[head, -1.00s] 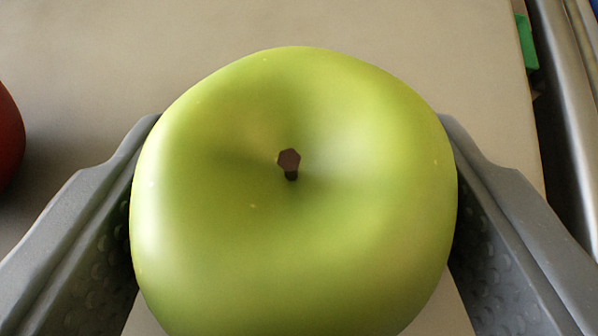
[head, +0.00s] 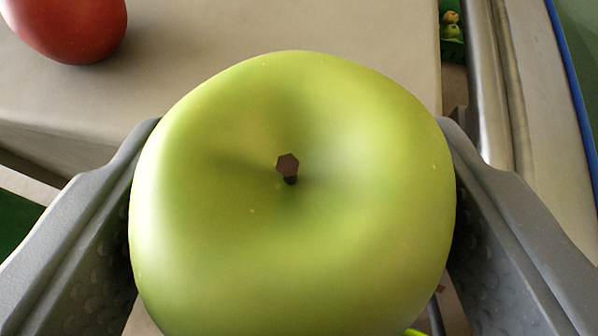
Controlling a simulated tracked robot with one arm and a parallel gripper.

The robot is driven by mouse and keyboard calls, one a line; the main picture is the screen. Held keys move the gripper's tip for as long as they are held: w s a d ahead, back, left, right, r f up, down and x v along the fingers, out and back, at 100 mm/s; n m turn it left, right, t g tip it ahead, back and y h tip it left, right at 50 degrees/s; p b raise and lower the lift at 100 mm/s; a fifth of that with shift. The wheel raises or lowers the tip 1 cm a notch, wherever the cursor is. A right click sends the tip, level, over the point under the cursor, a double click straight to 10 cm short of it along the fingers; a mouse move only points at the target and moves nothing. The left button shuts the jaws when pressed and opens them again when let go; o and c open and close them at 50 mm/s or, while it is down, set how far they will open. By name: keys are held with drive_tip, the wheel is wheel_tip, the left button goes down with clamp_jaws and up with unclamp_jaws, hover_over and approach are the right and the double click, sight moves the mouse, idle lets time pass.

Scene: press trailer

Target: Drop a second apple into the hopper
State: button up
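A large green apple (head: 300,220) with a short brown stem fills the middle of the head view. My gripper (head: 293,235) is shut on it, with a grey finger pressed against its left side and another against its right side. The apple hides much of what lies behind and below it. I cannot make out the hopper for certain in this view.
A red apple (head: 68,25) rests on a pale table (head: 250,35) at the upper left. The table's front edge shows at the left. A metal rail (head: 492,85) runs down the right. Small apples (head: 452,25) sit in a green container beyond the table.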

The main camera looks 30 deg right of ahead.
drive_tip(key=shift+s+a+r, duration=0.1)
drive_tip(key=shift+s+a, duration=0.1)
drive_tip(key=shift+s, duration=0.25)
drive_tip(key=shift+s+a+r, duration=0.1)
drive_tip(key=shift+s+a, duration=0.05)
drive_tip(key=shift+s, duration=0.3)
drive_tip(key=shift+s+a+b, duration=0.3)
drive_tip(key=shift+s+b, duration=0.25)
drive_tip(key=shift+s, duration=0.1)
drive_tip(key=shift+s+a+b, duration=0.25)
drive_tip(key=shift+s+b, duration=0.25)
drive_tip(key=shift+s, duration=0.15)
